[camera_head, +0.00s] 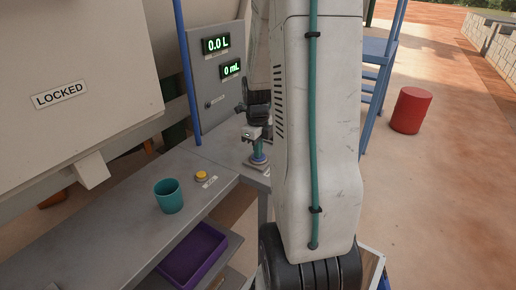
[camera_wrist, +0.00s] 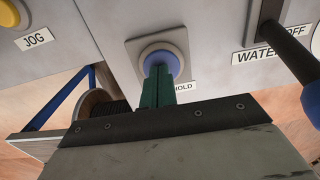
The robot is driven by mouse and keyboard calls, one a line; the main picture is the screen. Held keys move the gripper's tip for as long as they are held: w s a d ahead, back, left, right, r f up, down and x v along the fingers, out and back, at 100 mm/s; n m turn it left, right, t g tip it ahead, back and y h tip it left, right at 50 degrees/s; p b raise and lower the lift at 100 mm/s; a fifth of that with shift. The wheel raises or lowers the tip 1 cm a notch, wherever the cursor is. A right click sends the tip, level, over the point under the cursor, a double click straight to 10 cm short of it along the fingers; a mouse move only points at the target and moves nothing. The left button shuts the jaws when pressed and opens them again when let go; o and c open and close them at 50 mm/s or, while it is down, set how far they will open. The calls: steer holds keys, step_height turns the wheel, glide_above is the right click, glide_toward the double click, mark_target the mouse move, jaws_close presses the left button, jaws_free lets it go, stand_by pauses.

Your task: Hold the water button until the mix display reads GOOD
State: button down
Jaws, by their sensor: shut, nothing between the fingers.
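The blue button (camera_wrist: 174,63) sits in a pale square plate in the wrist view, with a label ending in "HOLD" partly hidden behind my fingers. It also shows on the bench in the head view (camera_head: 258,160). My gripper (camera_wrist: 160,70) is shut and empty, its green fingertips over the button face; I cannot tell whether they press it. A lever (camera_wrist: 293,52) stands to the right beside a label (camera_wrist: 258,55) reading "WATER" and "OFF". No display shows GOOD.
A yellow button (camera_head: 202,176), labelled JOG in the wrist view, and a teal cup (camera_head: 168,196) are left of my gripper on the bench. A purple bin (camera_head: 193,258) is below. A "LOCKED" box (camera_head: 75,115) overhangs the left. A red barrel (camera_head: 410,110) stands at right.

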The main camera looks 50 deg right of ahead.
steer(key=shift+s+f, duration=0.1)
steer(key=shift+f, duration=0.55)
steer(key=shift+s+a+f, duration=0.2)
steer(key=shift+f, duration=0.1)
steer(key=shift+w+r, duration=0.1)
steer(key=shift+r, duration=0.05)
stand_by(2.4)
steer(key=shift+d+r, duration=0.1)
steer(key=shift+r, duration=0.15)
step_height(320, 180, up, 14)
steer(key=shift+w+r, duration=0.2)
stand_by(2.4)
